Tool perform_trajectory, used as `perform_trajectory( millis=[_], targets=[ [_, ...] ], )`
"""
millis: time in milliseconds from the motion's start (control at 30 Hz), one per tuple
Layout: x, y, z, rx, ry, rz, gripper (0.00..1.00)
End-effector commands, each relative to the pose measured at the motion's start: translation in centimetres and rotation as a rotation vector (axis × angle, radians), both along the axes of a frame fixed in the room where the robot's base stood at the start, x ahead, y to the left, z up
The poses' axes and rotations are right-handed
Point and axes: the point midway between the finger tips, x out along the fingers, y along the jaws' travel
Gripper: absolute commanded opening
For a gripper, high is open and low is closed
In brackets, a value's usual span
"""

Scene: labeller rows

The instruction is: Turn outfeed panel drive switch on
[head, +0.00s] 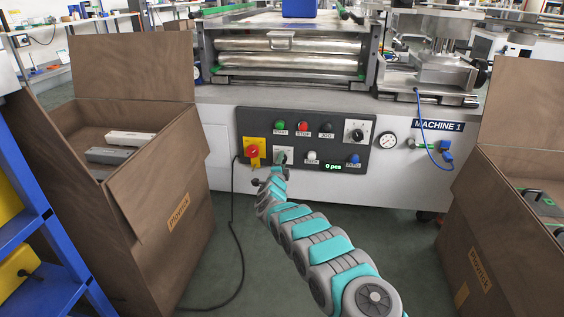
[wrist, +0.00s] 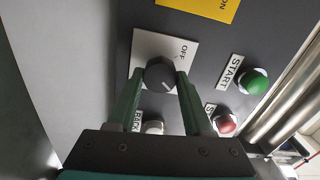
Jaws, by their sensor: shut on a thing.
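A dark control panel (head: 350,158) is set in the front of the machine. A black rotary switch knob (wrist: 158,71) sits on a white plate (wrist: 147,44) marked OFF. In the head view this plate (head: 283,152) is low on the panel, beside a yellow plate with a red switch (head: 253,149), and my arm partly covers it. My gripper (wrist: 161,82) is shut on the black knob, one green finger on each side. In the head view my gripper (head: 279,168) is small and its fingers are hard to make out. Which way the knob points is unclear.
A green START button (wrist: 254,82) and a red button (wrist: 226,123) are close by in the wrist view. A second black knob (head: 357,131) is at the panel's right. Open cardboard boxes stand left (head: 165,220) and right (head: 500,200). A black cable (head: 233,215) hangs to the floor.

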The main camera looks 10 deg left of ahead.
Motion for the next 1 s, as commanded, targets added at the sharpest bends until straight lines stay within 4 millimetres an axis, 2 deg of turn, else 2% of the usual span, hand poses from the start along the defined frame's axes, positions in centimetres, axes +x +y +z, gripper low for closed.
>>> perform_trajectory(
  millis=[300, 833, 867, 1000],
  targets=[
    [0.01, -0.12, -0.25, 0.116, 0.000, -0.002, 0.00],
    [-0.01, -0.05, -0.29, 0.137, -0.001, -0.001, 0.00],
    [-0.01, -0.06, -0.28, 0.137, -0.001, -0.001, 0.53],
    [0.00, -0.06, -0.21, 0.137, -0.002, -0.001, 0.69]
  ],
)
